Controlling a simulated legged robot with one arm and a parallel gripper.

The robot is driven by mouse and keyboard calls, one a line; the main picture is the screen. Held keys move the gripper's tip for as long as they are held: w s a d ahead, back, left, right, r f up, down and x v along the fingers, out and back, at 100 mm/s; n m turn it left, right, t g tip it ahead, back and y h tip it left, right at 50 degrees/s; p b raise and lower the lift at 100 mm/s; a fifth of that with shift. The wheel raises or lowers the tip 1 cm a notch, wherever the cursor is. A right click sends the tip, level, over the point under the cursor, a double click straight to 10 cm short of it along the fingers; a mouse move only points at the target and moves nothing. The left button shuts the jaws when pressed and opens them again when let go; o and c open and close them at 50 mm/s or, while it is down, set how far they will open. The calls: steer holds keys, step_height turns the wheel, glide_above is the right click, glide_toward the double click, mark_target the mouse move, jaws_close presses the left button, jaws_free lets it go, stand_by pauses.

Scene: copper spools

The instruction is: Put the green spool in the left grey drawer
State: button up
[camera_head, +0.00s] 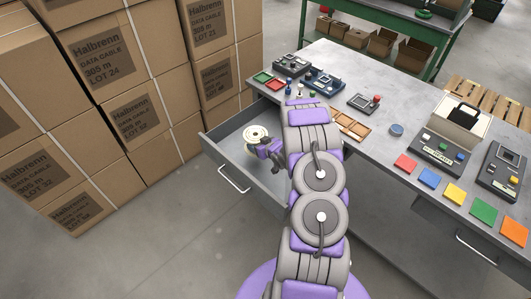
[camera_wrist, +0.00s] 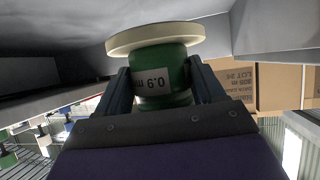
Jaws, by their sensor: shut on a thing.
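The green spool (camera_wrist: 172,72) is between my gripper's two fingers in the wrist view, with a pale flange and a white label reading "0.9 m". In the head view the spool's cream top (camera_head: 255,133) shows over the open left grey drawer (camera_head: 226,160). My gripper (camera_head: 266,149) is shut on the spool, at the drawer's opening. In the wrist view my gripper (camera_wrist: 160,90) grips the spool's green body from both sides. Grey drawer surfaces fill the upper part of that view. I cannot tell whether the spool touches the drawer floor.
The grey workbench (camera_head: 376,84) holds several devices, coloured tiles and a wooden tray (camera_head: 350,125). Stacked cardboard boxes (camera_head: 137,115) stand left of the drawer. A green-framed shelf (camera_head: 400,48) is behind. Floor (camera_head: 180,235) in front of the drawer is clear.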

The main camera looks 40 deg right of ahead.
step_height(320, 180, down, 7)
steer(key=shift+d+b, duration=0.1)
steer(key=shift+b, duration=0.65)
steer(key=o, duration=1.2)
steer(key=shift+o, duration=1.4)
steer(key=shift+r, duration=0.1)
steer(key=p+v, duration=0.3)
steer(key=v, duration=0.9)
step_height(320, 180, up, 10)
steer(key=g+h, duration=0.2)
steer(key=g, duration=0.3)
steer(key=s+a+r+g, duration=0.35)
steer(key=a+r, duration=0.55)
steer(key=r, duration=0.3)
steer(key=s+a+r+g+y, duration=0.1)
steer(key=s+a+r, duration=0.3)
steer(key=s+a, duration=0.4)
steer(key=s+a+r+g+y, duration=0.1)
steer(key=s+a+r, duration=0.3)
steer(key=s+a, duration=0.5)
steer(key=s+a+r+n+g+y, duration=0.1)
steer(key=s+a+r+g, duration=0.2)
steer(key=s+a, duration=0.5)
steer(key=s, duration=0.2)
steer(key=shift+s+a+r, duration=0.35)
steer(key=shift+a+r, duration=0.05)
